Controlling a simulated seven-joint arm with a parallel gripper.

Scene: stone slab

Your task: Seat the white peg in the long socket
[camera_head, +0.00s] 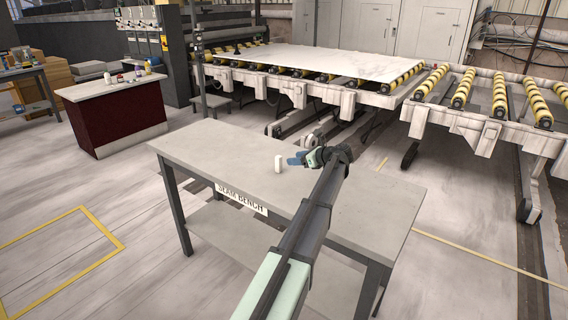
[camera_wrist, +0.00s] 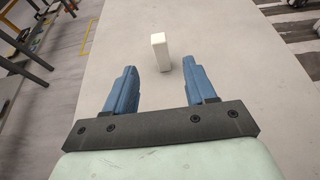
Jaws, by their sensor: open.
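The white peg (camera_head: 278,164) stands upright on the bench top (camera_head: 225,150) in the head view. My gripper (camera_head: 294,159) has blue fingers and is just right of the peg in the head view. In the wrist view my gripper (camera_wrist: 158,68) is open, with nothing between its fingers. No long socket can be made out in either view; the arm hides part of the bench.
The bench carries a "SLAB BENCH" label (camera_head: 241,198) on its front edge. Its top is bare left of the peg. A roller table with a pale slab (camera_head: 320,62) stands behind. A dark red counter (camera_head: 118,120) with small items stands at the left.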

